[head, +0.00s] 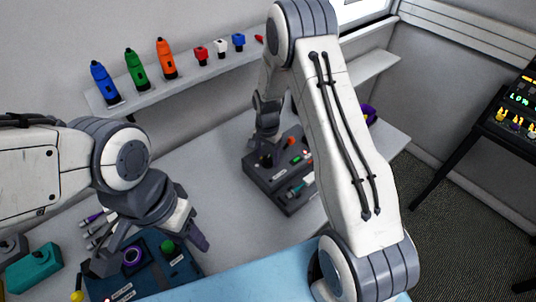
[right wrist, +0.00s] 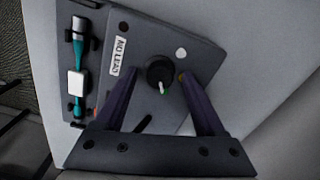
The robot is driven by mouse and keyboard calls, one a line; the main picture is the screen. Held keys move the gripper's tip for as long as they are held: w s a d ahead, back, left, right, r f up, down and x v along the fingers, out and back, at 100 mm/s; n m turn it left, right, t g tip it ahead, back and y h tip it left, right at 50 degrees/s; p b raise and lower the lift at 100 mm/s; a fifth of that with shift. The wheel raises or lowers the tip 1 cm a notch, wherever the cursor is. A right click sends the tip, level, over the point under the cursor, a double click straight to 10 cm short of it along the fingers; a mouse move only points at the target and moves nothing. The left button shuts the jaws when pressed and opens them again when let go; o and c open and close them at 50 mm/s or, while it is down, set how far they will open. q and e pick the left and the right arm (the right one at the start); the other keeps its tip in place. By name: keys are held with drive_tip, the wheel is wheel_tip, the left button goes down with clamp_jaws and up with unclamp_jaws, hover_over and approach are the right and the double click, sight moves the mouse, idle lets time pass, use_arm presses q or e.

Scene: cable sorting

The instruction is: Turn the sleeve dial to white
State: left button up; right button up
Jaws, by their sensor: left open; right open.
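The dial, a black round knob (right wrist: 158,71) with a white pointer, sits on a dark grey panel (right wrist: 205,52) in the right wrist view. Its pointer points down toward a green mark (right wrist: 166,92). A white dot (right wrist: 181,53) lies up and right of the knob, and a yellowish dot lies right of it. My right gripper (right wrist: 160,76) is open, with one finger on each side of the knob; contact cannot be told. In the head view the right gripper (head: 266,143) is over the dark panel (head: 287,202). My left gripper (head: 150,248) is open above a blue board.
A cable with teal connectors (right wrist: 78,80) lies along the panel beside a white label (right wrist: 117,57). The blue board (head: 184,274) has a purple ring and a green knob. A wall shelf (head: 190,75) holds colored tools and small blocks. Grey tabletop (head: 215,155) between is clear.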

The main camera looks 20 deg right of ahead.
drive_tip(key=shift+c, duration=0.4)
drive_tip(key=c, duration=1)
drive_tip(key=shift+d, duration=0.15)
clamp_jaws()
